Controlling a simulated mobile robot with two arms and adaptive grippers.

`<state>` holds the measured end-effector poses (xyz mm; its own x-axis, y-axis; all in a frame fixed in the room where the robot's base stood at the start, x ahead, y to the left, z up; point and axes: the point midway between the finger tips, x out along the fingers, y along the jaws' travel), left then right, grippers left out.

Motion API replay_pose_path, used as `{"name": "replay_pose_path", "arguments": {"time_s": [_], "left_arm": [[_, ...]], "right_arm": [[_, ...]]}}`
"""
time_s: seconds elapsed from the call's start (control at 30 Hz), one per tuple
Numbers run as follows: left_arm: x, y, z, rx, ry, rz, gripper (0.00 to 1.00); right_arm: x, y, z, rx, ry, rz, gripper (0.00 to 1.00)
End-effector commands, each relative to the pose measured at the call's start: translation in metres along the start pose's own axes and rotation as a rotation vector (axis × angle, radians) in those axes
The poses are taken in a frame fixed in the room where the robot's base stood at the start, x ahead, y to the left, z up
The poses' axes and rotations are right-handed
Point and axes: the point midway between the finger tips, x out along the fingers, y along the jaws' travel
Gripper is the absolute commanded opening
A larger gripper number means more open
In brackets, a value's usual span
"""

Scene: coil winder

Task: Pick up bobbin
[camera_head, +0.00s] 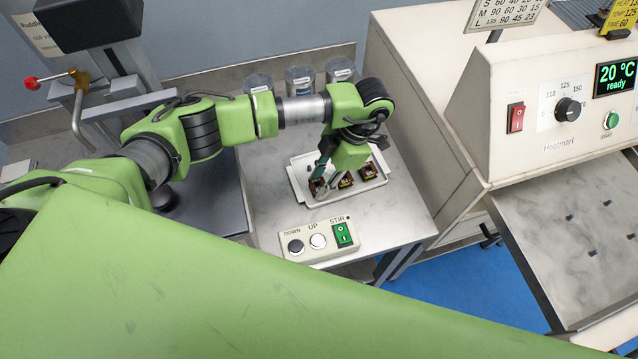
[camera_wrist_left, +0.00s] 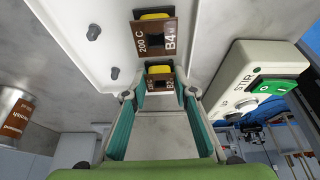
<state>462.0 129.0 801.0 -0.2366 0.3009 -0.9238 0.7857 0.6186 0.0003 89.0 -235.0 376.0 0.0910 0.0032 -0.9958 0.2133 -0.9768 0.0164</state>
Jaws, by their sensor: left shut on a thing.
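A white tray (camera_head: 299,187) on the bench holds small brown and black bobbins with yellow tops. My left gripper (camera_head: 319,189) reaches down into the tray and is shut on the leftmost bobbin (camera_head: 316,184). In the left wrist view, this bobbin (camera_wrist_left: 160,78) sits between the two fingertips (camera_wrist_left: 160,95) with the teal-padded fingers on either side. A second bobbin (camera_head: 345,180) and a third bobbin (camera_head: 368,171) stand to its right in the tray. A bobbin marked 200 C and B4 (camera_wrist_left: 153,38) shows beyond the held one. I cannot tell whether the held bobbin is off the tray floor.
A control box (camera_head: 318,240) with DOWN, UP and STIR buttons stands just in front of the tray. Several glass jars (camera_head: 300,80) stand behind. A heating machine (camera_head: 555,115) is at the right. The bench (camera_head: 400,215) is clear right of the tray.

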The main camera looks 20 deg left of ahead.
Motion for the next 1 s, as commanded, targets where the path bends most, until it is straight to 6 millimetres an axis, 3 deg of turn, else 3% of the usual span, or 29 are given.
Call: {"name": "replay_pose_path", "arguments": {"time_s": [0.23, 0.4, 0.73, 1.0], "left_arm": [[-0.009, 0.000, -0.003, 0.000, -0.003, 0.001, 0.07], [-0.031, 0.000, -0.012, 0.001, -0.003, 0.003, 0.07], [-0.097, -0.047, -0.015, 0.003, -0.004, 0.008, 0.07], [-0.126, -0.103, 0.000, 0.005, -0.003, 0.004, 0.07]], "right_arm": [[0.002, 0.000, 0.000, 0.000, 0.000, 0.000, 0.40], [0.005, 0.000, 0.000, 0.001, 0.000, 0.001, 0.40], [0.013, 0.000, 0.001, 0.001, 0.001, 0.001, 0.40], [0.028, 0.000, 0.002, 0.001, 0.001, 0.001, 0.40]]}}
